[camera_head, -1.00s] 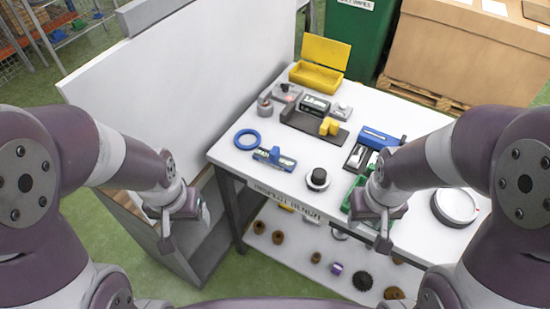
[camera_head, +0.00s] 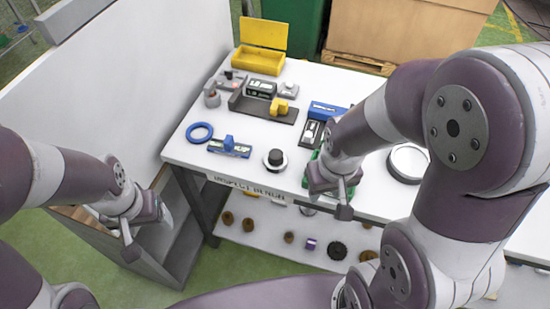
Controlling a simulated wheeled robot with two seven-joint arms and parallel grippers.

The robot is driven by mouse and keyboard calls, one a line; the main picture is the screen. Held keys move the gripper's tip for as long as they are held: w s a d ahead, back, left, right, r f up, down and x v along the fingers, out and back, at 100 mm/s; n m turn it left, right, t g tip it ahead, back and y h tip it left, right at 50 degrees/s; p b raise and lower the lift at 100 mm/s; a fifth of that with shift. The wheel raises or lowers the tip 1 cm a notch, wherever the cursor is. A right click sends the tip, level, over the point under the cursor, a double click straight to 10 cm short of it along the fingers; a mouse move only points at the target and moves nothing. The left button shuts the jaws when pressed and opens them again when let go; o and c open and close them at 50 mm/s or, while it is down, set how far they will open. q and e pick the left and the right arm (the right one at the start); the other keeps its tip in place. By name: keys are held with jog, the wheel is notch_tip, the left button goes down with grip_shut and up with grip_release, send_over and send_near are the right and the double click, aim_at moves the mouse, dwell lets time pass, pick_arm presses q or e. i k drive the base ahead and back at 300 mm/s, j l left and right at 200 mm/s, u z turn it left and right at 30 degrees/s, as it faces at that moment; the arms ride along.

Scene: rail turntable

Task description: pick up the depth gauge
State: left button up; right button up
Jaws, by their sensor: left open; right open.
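A small blue and grey piece with a raised blue block (camera_head: 229,147) lies near the front left edge of the white table. It looks most like the depth gauge, but I cannot tell for certain. Nothing touches it. My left gripper (camera_head: 130,245) is open and empty, left of the table and low over a grey cabinet. My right gripper (camera_head: 343,207) is open at the table's front edge, to the right of the blue and grey piece. My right arm partly hides a green thing (camera_head: 314,172) behind it.
The white table (camera_head: 205,168) also holds a blue ring (camera_head: 199,132), a black-topped round piece (camera_head: 275,160), a yellow bin (camera_head: 258,61), a dark plate with a yellow block (camera_head: 279,107) and a round dish (camera_head: 408,163). A white panel (camera_head: 120,70) stands at the left. Several small parts lie on the lower shelf.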

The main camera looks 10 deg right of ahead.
aim_at(228, 146)
jog(key=z, duration=1.55)
jog(key=j+z, duration=0.15)
jog(key=j, duration=0.4)
jog(key=k+j+z, duration=0.2)
jog(key=j, duration=0.3)
jog(key=j+z, duration=0.15)
jog(key=j, duration=0.4)
